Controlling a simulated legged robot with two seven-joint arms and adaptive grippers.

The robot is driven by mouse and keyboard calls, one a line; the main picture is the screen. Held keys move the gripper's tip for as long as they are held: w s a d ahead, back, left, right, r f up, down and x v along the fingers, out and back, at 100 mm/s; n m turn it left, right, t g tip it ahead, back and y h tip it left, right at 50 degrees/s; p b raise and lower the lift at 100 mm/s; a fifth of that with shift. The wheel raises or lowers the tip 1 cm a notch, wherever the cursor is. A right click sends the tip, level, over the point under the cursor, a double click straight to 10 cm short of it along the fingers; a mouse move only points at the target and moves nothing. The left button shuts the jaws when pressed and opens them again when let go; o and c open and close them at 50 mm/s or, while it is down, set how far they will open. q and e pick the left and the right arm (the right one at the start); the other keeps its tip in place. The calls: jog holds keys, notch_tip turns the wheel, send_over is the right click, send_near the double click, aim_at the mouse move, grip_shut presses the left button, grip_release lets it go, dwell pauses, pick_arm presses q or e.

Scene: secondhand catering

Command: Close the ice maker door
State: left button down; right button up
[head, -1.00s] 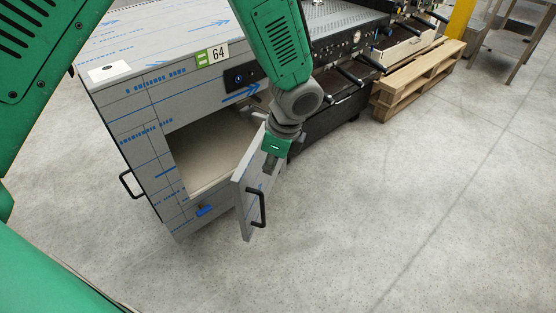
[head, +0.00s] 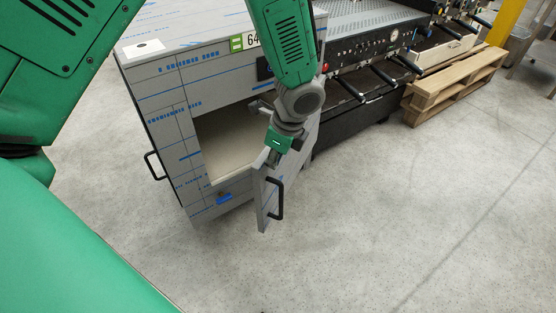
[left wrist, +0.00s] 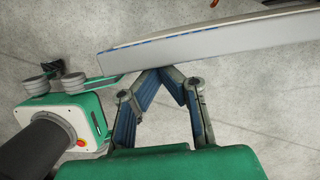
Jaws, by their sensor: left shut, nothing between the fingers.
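The ice maker (head: 188,90) is a grey cabinet with blue-printed film, at the left-centre of the head view. Its front compartment (head: 228,143) is uncovered and looks empty. The door (head: 264,203) stands swung out at the right of the opening, with a black bar handle (head: 278,199) on its outer face. My left gripper (head: 271,158) is shut and empty at the door's upper edge. In the left wrist view, its fingertips (left wrist: 163,70) meet right at the edge of the grey door panel (left wrist: 210,42); contact looks likely but is not certain. My right gripper is not in view.
A black espresso machine (head: 362,45) stands right of the ice maker, its handles sticking out forward. A wooden pallet (head: 452,83) is farther right. A black side handle (head: 155,166) juts from the cabinet's left. The grey floor (head: 400,220) in front is clear.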

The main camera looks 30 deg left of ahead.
pick_arm(q)
jog(key=a+m+t+p, duration=0.1)
jog(key=a+m+p, duration=0.4)
jog(key=a, duration=1.2)
jog(key=p, duration=0.4)
jog(key=shift+a+r, duration=0.15)
jog(key=shift+a, duration=0.2)
